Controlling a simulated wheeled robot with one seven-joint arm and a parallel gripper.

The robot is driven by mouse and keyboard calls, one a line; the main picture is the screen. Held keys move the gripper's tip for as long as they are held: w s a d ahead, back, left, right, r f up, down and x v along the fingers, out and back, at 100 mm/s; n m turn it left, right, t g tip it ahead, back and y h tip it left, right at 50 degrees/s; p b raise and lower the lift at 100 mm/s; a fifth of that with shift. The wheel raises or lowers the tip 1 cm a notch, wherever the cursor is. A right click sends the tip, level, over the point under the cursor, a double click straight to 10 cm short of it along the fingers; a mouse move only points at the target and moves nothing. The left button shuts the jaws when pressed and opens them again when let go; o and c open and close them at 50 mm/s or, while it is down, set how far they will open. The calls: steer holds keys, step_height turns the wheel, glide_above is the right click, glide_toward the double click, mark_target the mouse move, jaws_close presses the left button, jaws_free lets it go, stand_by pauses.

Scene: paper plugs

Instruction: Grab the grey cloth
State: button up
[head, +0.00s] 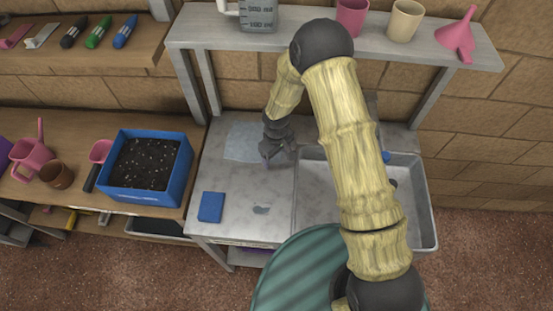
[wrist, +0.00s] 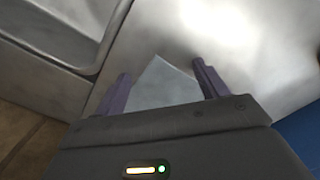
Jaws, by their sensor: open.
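The grey cloth (head: 243,142) is a thin, pale blue-grey sheet lying flat at the back of the metal counter, left of the sink. My gripper (head: 277,158) is over the counter by the cloth's right side. In the wrist view, my gripper (wrist: 159,82) is open, its two purple fingers apart. A pale corner of the cloth (wrist: 164,88) shows between them, and the gripper body hides the rest. I cannot tell the fingertips' exact height above the counter.
The sink (head: 428,215) is to the right. A blue sponge-like block (head: 211,207) and a small grey patch (head: 261,209) are at the counter's front. A blue soil box (head: 145,193) stands left. A shelf (head: 300,45) with cups, a jug and a funnel hangs above.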

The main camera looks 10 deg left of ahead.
jaws_close()
stand_by(0.5)
step_height(320, 180, up, 12)
steer(key=p, duration=0.7)
steer(key=shift+p, duration=0.35)
step_height(320, 180, up, 10)
steer(key=p, duration=0.5)
steer(key=shift+f+p, duration=0.25)
steer(key=shift+p, duration=0.15)
